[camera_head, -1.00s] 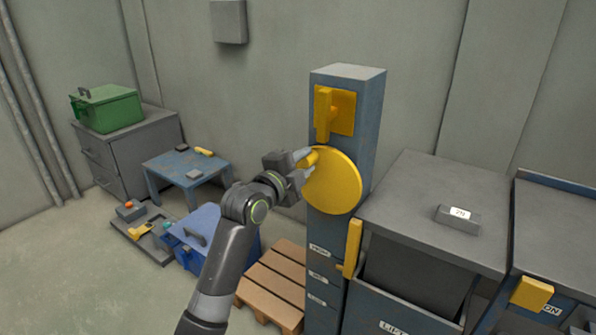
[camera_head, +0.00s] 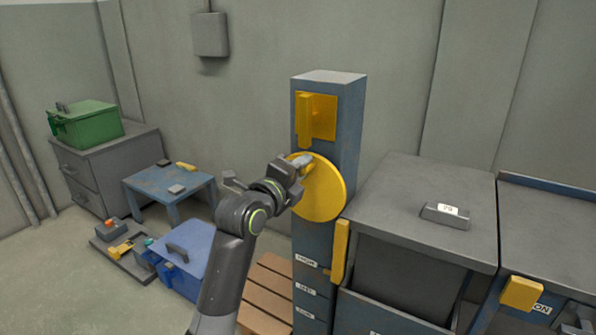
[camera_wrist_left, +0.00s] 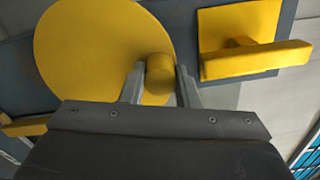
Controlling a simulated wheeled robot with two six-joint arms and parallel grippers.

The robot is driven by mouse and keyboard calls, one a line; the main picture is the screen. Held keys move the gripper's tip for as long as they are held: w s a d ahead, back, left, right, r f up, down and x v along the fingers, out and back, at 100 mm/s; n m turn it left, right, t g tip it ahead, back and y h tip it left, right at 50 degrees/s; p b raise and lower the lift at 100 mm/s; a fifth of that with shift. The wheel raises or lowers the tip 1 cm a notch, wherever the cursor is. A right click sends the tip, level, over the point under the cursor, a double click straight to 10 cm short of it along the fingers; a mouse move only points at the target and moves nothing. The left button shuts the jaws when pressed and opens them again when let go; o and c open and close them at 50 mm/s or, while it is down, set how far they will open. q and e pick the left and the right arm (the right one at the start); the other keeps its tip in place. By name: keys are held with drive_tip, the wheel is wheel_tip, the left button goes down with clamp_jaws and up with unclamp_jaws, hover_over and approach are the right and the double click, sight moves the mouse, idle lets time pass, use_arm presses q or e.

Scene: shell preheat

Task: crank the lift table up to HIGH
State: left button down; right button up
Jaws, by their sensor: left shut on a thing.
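The yellow crank wheel (camera_head: 326,197) is on the front of the blue column (camera_head: 345,125). The wheel also shows in the left wrist view (camera_wrist_left: 85,60). My left gripper (camera_head: 302,166) is shut on the wheel's yellow knob, with one finger on each side of the knob (camera_wrist_left: 159,75) in the left wrist view. The knob sits near the upper left of the wheel. A yellow lever on a plate (camera_head: 320,118) is above the wheel. Labels (camera_head: 306,260) run down the column, the top one seeming to read HIGH. A yellow pointer (camera_head: 340,250) stands beside them. My right gripper is not in view.
A grey-topped cabinet (camera_head: 405,210) with a grey block (camera_head: 446,215) stands right of the column. A wooden pallet (camera_head: 268,295) lies at its foot. A blue toolbox (camera_head: 190,265), a small blue table (camera_head: 150,184) and a green box (camera_head: 86,122) are at the left.

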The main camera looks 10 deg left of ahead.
use_arm(q)
drive_tip(key=shift+f, duration=0.1)
drive_tip(key=c, duration=1.1)
unclamp_jaws()
drive_tip(key=shift+d, duration=0.15)
drive_tip(key=shift+s, duration=0.1)
drive_tip(key=p+v, duration=0.2)
drive_tip(key=v, duration=1.5)
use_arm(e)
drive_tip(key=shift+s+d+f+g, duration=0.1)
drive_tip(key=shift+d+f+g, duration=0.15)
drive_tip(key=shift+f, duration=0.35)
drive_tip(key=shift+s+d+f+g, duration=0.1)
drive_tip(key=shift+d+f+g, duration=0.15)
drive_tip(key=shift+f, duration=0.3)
use_arm(q)
drive_tip(key=shift+s, duration=0.1)
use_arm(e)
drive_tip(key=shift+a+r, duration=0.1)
